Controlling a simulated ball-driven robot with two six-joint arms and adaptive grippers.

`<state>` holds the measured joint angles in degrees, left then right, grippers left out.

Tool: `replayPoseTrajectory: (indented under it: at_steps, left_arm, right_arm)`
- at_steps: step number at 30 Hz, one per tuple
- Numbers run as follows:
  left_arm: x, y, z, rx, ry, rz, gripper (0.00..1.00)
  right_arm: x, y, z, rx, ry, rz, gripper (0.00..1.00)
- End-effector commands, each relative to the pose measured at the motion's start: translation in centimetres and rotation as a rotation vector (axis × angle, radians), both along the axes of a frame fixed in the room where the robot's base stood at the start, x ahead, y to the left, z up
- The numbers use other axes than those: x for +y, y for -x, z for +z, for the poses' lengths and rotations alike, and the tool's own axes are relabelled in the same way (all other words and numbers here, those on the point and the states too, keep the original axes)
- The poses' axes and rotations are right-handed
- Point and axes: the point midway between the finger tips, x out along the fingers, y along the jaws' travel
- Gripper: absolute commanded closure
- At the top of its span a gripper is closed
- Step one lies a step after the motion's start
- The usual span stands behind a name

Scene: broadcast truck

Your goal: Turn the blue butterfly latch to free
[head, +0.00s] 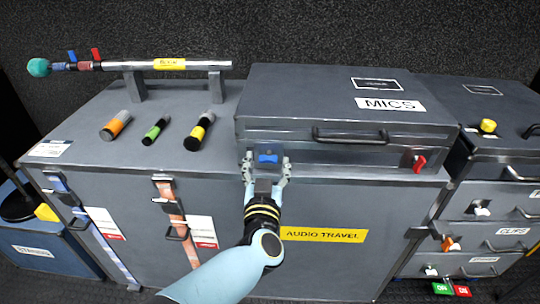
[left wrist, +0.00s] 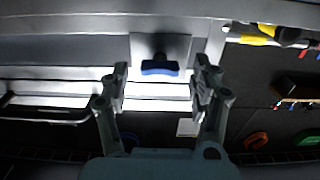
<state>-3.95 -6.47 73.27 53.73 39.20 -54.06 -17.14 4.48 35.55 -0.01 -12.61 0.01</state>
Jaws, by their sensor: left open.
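The blue butterfly latch (head: 268,158) sits on a plate on the front of the grey MICS case (head: 280,100), near its left end. It lies level, its wings running left to right. It also shows in the left wrist view (left wrist: 160,66). My left gripper (head: 266,164) is open, with one finger on each side of the latch. In the left wrist view the fingertips (left wrist: 163,72) stand apart, and the latch lies between and beyond them, with no contact to be seen. My right gripper is not in view.
A red latch (head: 419,163) is on the right of the MICS case, below and right of its handle (head: 350,136). The case stands on a large grey trunk (head: 330,200). Several coloured cylinders and a microphone pole (head: 205,65) lie to the left.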

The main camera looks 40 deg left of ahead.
Motion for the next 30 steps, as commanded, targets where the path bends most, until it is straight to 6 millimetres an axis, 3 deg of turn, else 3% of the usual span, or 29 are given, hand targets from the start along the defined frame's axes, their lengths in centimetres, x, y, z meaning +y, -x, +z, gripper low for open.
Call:
replayPoseTrajectory:
  at_steps: [9,22,30]
  left_arm:
    - [0.07,-0.07,0.04,0.000,0.000,0.001,0.37]
    - [0.06,-0.07,0.04,0.000,0.000,0.001,0.92]
    - [0.06,-0.07,0.04,-0.015,0.025,0.001,0.92]
  right_arm:
    - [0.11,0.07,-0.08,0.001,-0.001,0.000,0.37]
    - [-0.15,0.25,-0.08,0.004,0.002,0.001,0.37]
    - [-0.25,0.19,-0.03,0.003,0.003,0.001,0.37]
